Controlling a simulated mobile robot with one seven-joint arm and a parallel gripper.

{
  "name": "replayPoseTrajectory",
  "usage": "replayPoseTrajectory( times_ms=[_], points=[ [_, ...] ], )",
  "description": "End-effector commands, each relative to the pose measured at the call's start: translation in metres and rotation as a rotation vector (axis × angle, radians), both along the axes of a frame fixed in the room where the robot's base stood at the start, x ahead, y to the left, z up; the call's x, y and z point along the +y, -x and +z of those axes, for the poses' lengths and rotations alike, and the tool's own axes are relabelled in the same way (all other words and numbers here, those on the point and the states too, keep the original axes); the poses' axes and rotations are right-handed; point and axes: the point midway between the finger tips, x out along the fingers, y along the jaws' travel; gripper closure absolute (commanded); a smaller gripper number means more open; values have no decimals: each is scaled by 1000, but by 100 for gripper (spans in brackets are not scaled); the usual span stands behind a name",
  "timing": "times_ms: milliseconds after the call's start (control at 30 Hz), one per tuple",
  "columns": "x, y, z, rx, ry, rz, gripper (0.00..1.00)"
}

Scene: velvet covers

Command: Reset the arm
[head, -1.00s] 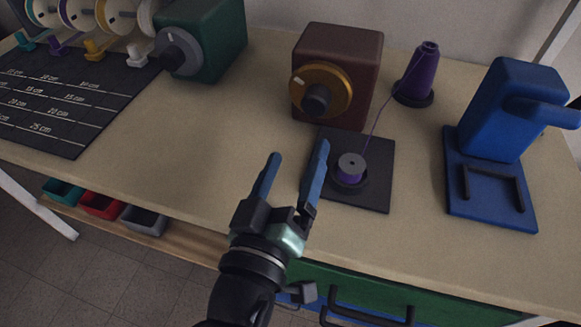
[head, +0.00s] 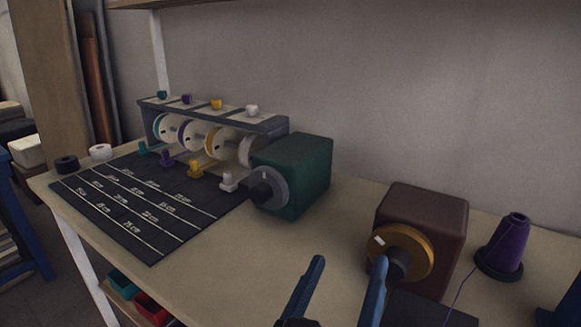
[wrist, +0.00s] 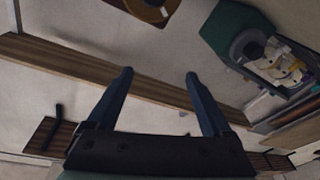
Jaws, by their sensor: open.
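My gripper (head: 345,283) shows at the bottom of the head view, its two blue fingers pointing up and apart with nothing between them. It is in front of the brown box (head: 428,227) with the gold dial (head: 408,245), to the dial's left in the picture. In the wrist view, my gripper (wrist: 160,85) also has both fingers spread and empty. The rest of my arm is out of the head view.
A green box (head: 303,170) with a grey dial and a spool rack (head: 222,120) stand at the back. A black measuring mat (head: 140,215) lies at left, and a purple thread cone (head: 503,245) stands at right. The bench (head: 225,265) is bare between mat and gripper.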

Motion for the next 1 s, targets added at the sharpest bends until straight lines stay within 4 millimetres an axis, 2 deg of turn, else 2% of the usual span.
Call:
replayPoseTrajectory(
  times_ms=[33,100,233,400,533,600,867,1000],
  points=[
    [7,-8,38,-99,-41,58,16],
    [17,-13,84,-220,-90,148,16],
    [36,-7,161,-416,-148,305,16],
    [54,21,243,-633,-183,479,16],
    [66,52,294,-781,-191,600,16],
    [66,50,315,-771,-194,601,16],
    [67,48,376,-766,-194,599,16],
    [67,48,419,-765,-195,600,16]
  ],
)
